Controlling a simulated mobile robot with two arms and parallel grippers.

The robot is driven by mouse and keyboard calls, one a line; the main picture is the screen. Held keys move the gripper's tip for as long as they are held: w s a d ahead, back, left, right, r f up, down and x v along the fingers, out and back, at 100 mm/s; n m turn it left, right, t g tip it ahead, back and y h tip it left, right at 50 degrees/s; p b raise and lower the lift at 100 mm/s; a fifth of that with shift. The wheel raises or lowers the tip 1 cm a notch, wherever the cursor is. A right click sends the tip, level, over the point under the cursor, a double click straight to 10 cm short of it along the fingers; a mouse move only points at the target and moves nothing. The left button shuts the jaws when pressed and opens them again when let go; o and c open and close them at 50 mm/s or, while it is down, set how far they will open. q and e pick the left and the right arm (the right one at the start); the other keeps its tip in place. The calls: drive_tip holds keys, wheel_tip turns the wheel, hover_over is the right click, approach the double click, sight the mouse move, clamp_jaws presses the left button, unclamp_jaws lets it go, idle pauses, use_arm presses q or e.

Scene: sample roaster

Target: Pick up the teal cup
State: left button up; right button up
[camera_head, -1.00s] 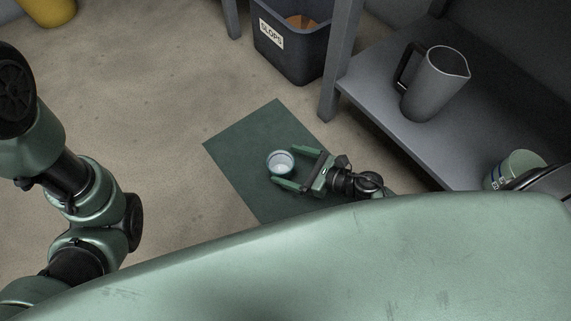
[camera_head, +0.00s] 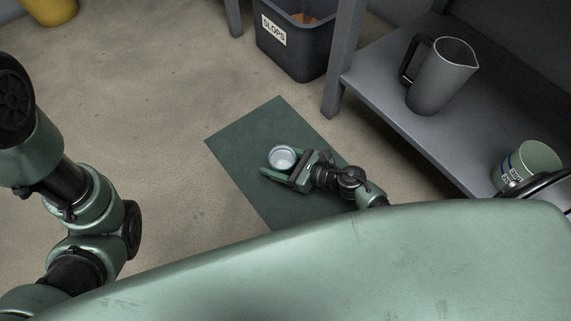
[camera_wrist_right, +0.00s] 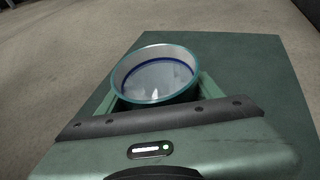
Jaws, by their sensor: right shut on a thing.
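The teal cup (camera_head: 282,158) is upright over the dark green mat, with a pale interior and a teal rim. My right gripper (camera_head: 274,160) is shut on it, one finger on each side. In the right wrist view the cup (camera_wrist_right: 156,78) shows close up between the fingers (camera_wrist_right: 160,92), with a dark blue ring inside. I cannot tell whether its base touches the mat. My left arm is at the left edge of the head view; its gripper is out of the picture.
The green mat (camera_head: 238,140) lies on the bare floor. A grey shelf (camera_head: 395,105) at the right holds a grey pitcher (camera_head: 440,78) and a labelled green tin (camera_head: 530,163). A dark slops bin (camera_head: 295,45) stands behind the mat. Open floor lies to the left.

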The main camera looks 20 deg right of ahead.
drive_tip(key=shift+r, duration=0.3)
